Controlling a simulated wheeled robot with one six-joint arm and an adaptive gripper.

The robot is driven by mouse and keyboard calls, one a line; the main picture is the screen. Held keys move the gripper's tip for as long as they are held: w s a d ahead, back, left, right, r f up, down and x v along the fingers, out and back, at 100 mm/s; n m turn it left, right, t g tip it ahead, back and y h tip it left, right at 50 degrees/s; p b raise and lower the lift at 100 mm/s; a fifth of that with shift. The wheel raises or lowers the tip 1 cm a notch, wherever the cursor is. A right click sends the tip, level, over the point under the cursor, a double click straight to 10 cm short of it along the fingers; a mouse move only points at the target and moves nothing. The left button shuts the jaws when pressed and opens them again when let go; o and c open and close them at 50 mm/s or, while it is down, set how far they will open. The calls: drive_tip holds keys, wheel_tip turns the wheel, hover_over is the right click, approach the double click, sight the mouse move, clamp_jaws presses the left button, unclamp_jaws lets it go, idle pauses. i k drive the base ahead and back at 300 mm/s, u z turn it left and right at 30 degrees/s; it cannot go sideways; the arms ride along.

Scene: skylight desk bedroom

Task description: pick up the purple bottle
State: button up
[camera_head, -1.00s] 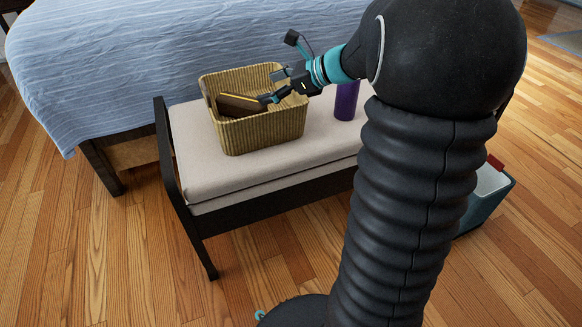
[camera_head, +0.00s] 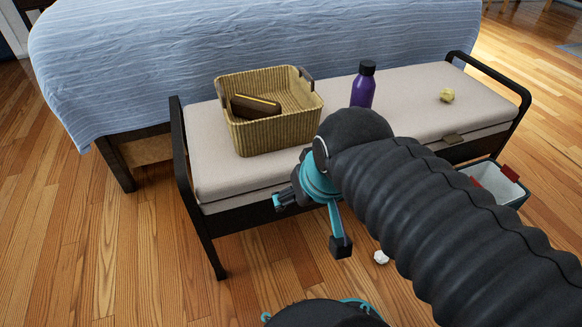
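The purple bottle (camera_head: 362,91) has a black cap and stands upright on the cushioned bench (camera_head: 413,88), right of the wicker basket. My gripper (camera_head: 283,199) is in front of the bench's front edge, low and left of the bottle, and well apart from it.
The wicker basket (camera_head: 262,136) on the bench holds a dark brown case (camera_head: 255,105). A yellowish crumpled ball (camera_head: 447,95) lies on the bench's right part. A bin (camera_head: 507,190) stands at the right, and a white crumpled piece (camera_head: 381,257) lies on the floor.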

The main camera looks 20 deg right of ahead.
sight(363, 92)
drive_tip(key=u, duration=2.65)
drive_tip(key=k, duration=1.65)
drive_tip(key=z, duration=1.9)
drive_tip(key=i, duration=0.5)
